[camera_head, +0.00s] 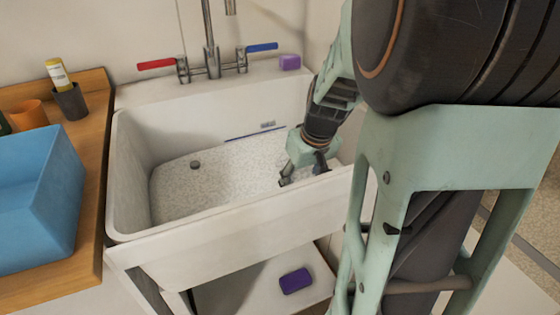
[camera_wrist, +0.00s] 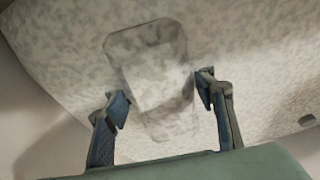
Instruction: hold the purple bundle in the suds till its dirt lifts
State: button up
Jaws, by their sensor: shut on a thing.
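My gripper (camera_head: 303,172) reaches down into the right side of the white sink (camera_head: 230,228), with its fingertips at the speckled, pale suds (camera_head: 215,185). In the wrist view its fingers (camera_wrist: 162,98) stand apart, shut on a rounded, block-like bundle (camera_wrist: 158,72) between them. The bundle is covered by the mottled suds, so its purple colour and any dirt on it cannot be made out. In the head view the held bundle is hidden by the suds and my gripper.
A tap (camera_head: 211,55) with red (camera_head: 157,64) and blue (camera_head: 262,47) handles stands behind the sink. A small purple block (camera_head: 289,62) lies on the back ledge, another (camera_head: 295,280) on the shelf below. A blue bin (camera_head: 35,200) stands on the left wooden counter (camera_head: 92,150).

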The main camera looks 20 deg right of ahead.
aim_at(303, 172)
jog(key=shift+s+d+f, duration=0.15)
jog(key=shift+s+f, duration=0.1)
jog(key=shift+s, duration=0.15)
jog(key=shift+a, duration=0.3)
dwell(0.4)
jog(key=shift+d, duration=0.3)
notch_tip(303, 172, up, 3)
jog(key=shift+d+f+p, duration=0.15)
jog(key=shift+f+p, duration=0.05)
jog(key=shift+p, duration=0.7)
notch_tip(303, 172, up, 3)
jog(key=shift+p, duration=1)
jog(key=r+p, duration=0.1)
jog(key=r, duration=0.1)
jog(key=r+p, duration=0.2)
jog(key=shift+w+r, duration=0.2)
jog(key=shift+r, duration=0.1)
notch_tip(303, 172, up, 13)
jog(key=p, duration=1)
jog(key=shift+r+p, duration=0.15)
jog(key=shift+p, duration=0.15)
